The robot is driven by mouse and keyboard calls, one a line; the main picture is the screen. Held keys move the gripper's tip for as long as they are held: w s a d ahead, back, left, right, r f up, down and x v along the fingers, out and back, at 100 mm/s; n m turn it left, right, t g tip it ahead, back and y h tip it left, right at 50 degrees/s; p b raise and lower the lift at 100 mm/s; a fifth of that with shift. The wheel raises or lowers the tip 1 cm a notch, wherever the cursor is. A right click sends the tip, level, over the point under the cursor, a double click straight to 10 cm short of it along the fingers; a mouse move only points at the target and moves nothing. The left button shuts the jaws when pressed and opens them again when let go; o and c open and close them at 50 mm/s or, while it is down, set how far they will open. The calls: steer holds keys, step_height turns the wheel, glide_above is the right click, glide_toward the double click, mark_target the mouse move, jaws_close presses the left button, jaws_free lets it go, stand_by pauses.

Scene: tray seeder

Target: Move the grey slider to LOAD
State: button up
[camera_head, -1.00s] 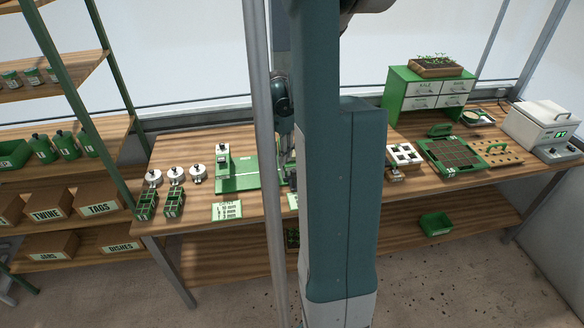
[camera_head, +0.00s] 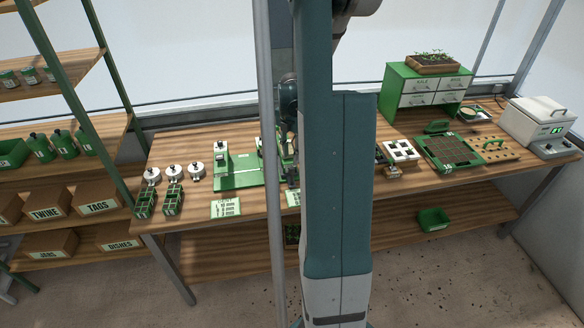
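A green flat machine base (camera_head: 238,176) with a white and green upright at its left end stands mid-bench; it appears to be part of the seeder. My gripper (camera_head: 291,172) is low over the bench by the machine's right end, partly behind the grey pole and my own arm. Its fingers are small and dark, and I cannot tell whether they are open or shut, or touching anything. I cannot make out the grey slider or a LOAD mark; my arm and the pole hide the machine's right part.
Left of the machine are several white round lidded items (camera_head: 174,172) and green divided boxes (camera_head: 173,199). A printed card (camera_head: 226,208) lies in front. Right of my arm are a white gridded plate (camera_head: 401,151), a green-framed tray (camera_head: 447,151) and a white device (camera_head: 537,121).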

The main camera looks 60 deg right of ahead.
mark_target(292, 168)
steer(key=shift+f, duration=3.75)
jaws_close()
